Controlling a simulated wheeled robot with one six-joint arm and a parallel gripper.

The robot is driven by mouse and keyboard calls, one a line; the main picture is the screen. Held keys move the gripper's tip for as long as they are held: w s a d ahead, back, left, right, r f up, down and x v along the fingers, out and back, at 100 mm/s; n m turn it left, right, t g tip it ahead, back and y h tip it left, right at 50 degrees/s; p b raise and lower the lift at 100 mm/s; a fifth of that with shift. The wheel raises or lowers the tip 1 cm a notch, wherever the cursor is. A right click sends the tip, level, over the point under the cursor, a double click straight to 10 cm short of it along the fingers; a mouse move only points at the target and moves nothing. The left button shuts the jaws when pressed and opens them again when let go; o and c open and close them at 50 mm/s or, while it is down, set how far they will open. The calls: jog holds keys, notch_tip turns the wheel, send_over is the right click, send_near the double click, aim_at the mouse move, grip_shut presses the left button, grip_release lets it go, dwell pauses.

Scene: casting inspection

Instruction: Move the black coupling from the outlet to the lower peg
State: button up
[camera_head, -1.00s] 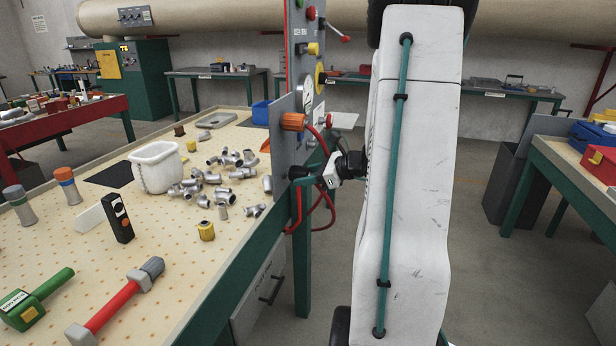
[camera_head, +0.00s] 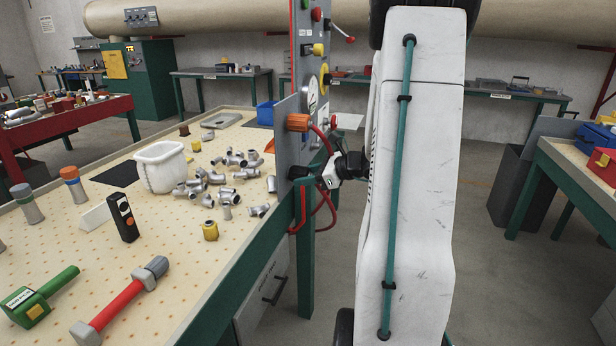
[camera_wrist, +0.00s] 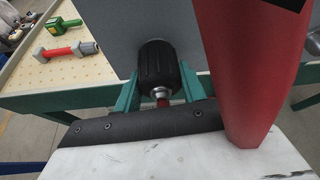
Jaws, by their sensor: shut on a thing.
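The black coupling (camera_wrist: 158,62) is a ribbed black cylinder with a silver collar, in the middle of the wrist view. A short red hose end shows below its collar. The teal fingers of my gripper (camera_wrist: 158,88) are on either side of it and shut on it. Its far end faces the grey panel (camera_wrist: 205,40); I cannot tell whether it touches. In the head view the coupling (camera_head: 297,172) is dark and small at the panel's lower part, with my gripper (camera_head: 306,181) at it. The outlet and lower peg cannot be made out clearly.
An orange fitting (camera_head: 298,122) with a red hose (camera_head: 327,140) sits on the panel above the coupling. A large red hose (camera_wrist: 245,70) fills the wrist view's right side. The workbench (camera_head: 190,270) at left holds silver fittings, a white bin (camera_head: 160,168) and a red-handled tool (camera_head: 118,303).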

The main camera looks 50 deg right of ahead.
jog(key=o, duration=1.2)
jog(key=v, duration=0.7)
jog(key=shift+s+d+r, duration=0.1)
jog(key=shift+s, duration=0.25)
